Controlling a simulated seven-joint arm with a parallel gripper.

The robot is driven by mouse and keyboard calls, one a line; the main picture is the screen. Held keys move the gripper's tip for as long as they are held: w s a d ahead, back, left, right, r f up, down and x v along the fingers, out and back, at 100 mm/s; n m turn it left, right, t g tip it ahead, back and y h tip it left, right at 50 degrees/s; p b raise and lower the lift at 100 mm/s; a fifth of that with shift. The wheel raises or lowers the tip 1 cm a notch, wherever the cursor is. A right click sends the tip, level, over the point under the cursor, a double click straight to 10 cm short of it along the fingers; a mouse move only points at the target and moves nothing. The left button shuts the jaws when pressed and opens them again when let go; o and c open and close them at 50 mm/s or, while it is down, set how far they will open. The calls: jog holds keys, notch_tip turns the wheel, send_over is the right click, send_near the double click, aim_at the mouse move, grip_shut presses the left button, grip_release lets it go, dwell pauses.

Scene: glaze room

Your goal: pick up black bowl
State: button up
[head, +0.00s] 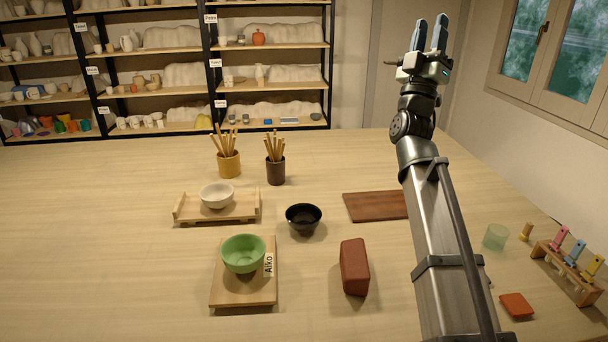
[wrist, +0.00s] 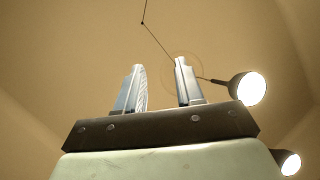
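The black bowl (head: 303,219) stands upright on the table, near the middle of the head view. It is glossy and looks empty. My gripper (head: 431,32) is raised high at the upper right of the head view, pointing up, well above and to the right of the bowl. Its two fingers are apart with nothing between them. In the wrist view, my gripper (wrist: 159,85) is also open and empty against the ceiling. The bowl is not in the wrist view.
A white bowl (head: 217,195) on a wooden tray (head: 190,214) and a green bowl (head: 243,253) on a board (head: 245,296) stand left. A red-brown block (head: 354,267) is in front, a dark board (head: 372,207) right, and tool cups (head: 229,164) (head: 276,172) behind.

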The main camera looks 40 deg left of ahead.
jog(key=a+f+n+g+y, duration=0.45)
jog(key=a+f+g, duration=0.2)
jog(key=a, duration=0.35)
jog(key=a+f+n+g+y, duration=0.4)
jog(key=a+f+n+g, duration=0.15)
jog(key=a+g, duration=0.3)
jog(key=s+a+f+n+g+h, duration=0.1)
jog(key=s+a+f+g+h, duration=0.1)
jog(key=a+f+g, duration=0.3)
jog(key=s+a+f+n+g+h, duration=0.1)
jog(key=s+a+f+h, duration=0.15)
jog(key=f, duration=0.45)
jog(key=s+d+f+g+h, duration=0.2)
jog(key=s+f+g+h, duration=0.1)
jog(key=s+f+h, duration=0.3)
jog(key=s+d+f+g+h, duration=0.2)
jog(key=s+f+h, duration=0.2)
jog(key=s+f, duration=0.3)
jog(key=x, duration=1.3)
jog(key=shift+s+d+f, duration=0.15)
jog(key=shift+s+d, duration=0.05)
jog(key=shift+d, duration=0.1)
grip_shut()
